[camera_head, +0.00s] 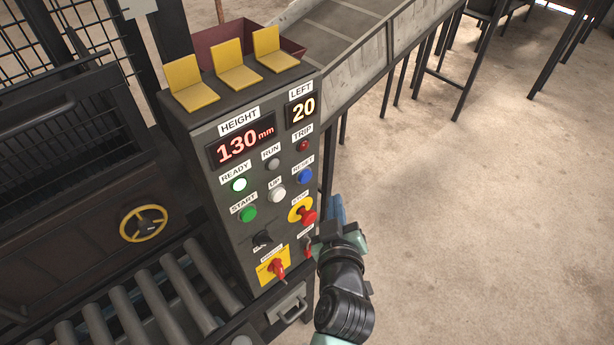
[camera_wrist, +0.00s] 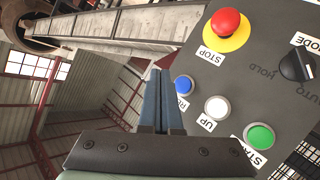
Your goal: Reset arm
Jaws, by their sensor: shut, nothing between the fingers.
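My gripper shows in the wrist view (camera_wrist: 160,100) with its two blue fingers together and nothing between them. In that view the fingertips lie over the edge of the grey control panel (camera_wrist: 245,70), beside the blue RESET button (camera_wrist: 184,86); I cannot tell whether they touch the panel. In the head view my gripper (camera_head: 338,208) is at the panel's lower right, partly hidden behind my wrist. The panel (camera_head: 225,180) reads HEIGHT 130 mm and LEFT 20. The RESET button also shows in the head view (camera_head: 305,176).
A red STOP button (camera_head: 307,216) on a yellow collar is close to my gripper. A red rotary switch (camera_head: 277,268) sits lower down. A conveyor (camera_head: 350,45) runs behind the panel, and rollers (camera_head: 130,315) lie at the left. The floor (camera_head: 480,210) at the right is clear.

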